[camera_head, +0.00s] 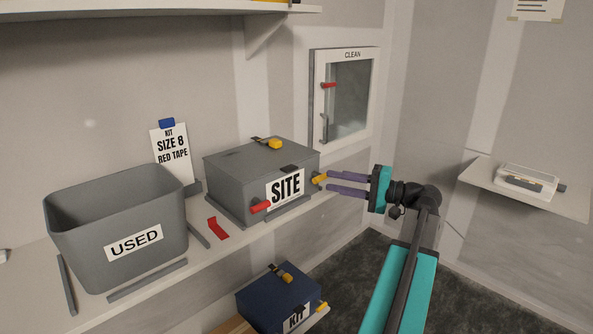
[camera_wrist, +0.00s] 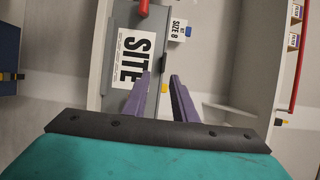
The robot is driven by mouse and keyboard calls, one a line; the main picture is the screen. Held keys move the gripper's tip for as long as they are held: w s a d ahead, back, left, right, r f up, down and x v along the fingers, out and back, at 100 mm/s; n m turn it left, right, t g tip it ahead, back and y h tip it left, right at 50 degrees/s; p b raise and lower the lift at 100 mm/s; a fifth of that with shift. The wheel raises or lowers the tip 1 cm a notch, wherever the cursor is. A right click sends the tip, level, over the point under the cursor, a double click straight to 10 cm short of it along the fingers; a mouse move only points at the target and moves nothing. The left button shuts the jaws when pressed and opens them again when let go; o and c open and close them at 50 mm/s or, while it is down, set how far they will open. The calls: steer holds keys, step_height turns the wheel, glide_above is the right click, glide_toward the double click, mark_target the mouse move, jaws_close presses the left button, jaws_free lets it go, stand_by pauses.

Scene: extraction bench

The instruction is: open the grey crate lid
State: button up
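The grey crate (camera_head: 230,183) labelled SITE stands on the bench in the head view, with its lid (camera_head: 240,158) shut. A yellow tab (camera_head: 274,143) is on the lid, a red handle (camera_head: 260,206) is on the front, and a yellow tab (camera_head: 319,179) sticks out at the right end. My gripper (camera_head: 328,181) is open, its purple fingers pointing left at the right-end yellow tab. The tips are close to it; contact cannot be told. In the wrist view my gripper (camera_wrist: 160,77) shows a gap between the fingers, with a bit of yellow (camera_wrist: 165,87) there.
A grey bin (camera_head: 80,215) labelled USED stands left of the crate. A red piece (camera_head: 217,228) lies between them. A size card (camera_head: 172,155) stands behind. A blue KIT box (camera_head: 270,300) sits below the bench. A CLEAN cabinet (camera_head: 345,95) is on the wall.

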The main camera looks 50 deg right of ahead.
steer(key=shift+s+d+r, duration=0.1)
steer(key=shift+s+r, duration=0.1)
steer(key=shift+r, duration=0.3)
steer(key=shift+s+d, duration=0.1)
steer(key=p+x, duration=0.2)
steer(key=x, duration=1.1)
steer(key=shift+w, duration=0.4)
jaws_close()
stand_by(1.0)
